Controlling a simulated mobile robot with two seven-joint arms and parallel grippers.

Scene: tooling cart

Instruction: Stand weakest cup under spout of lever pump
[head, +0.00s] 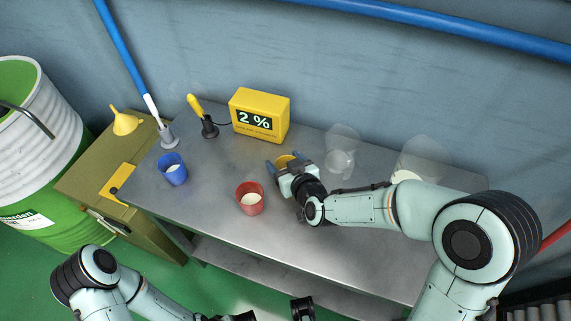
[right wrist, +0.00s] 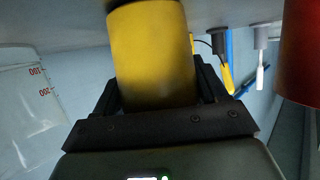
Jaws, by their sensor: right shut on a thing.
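My right gripper (head: 286,163) is shut on a yellow cup (head: 284,159) at the middle of the metal bench. In the right wrist view the yellow cup (right wrist: 153,55) is between the two dark jaws. A blue cup (head: 174,176) with pale contents stands at the bench's left. A red cup (head: 249,206) with pale contents stands near the front edge, left of my right gripper. The red cup shows partly in the right wrist view (right wrist: 302,55).
A white-tipped stick (head: 153,108) stands in a grey holder. Clear vessels (head: 341,157) stand right of the gripper. A yellow funnel (head: 125,121) is on the cabinet (head: 90,178).

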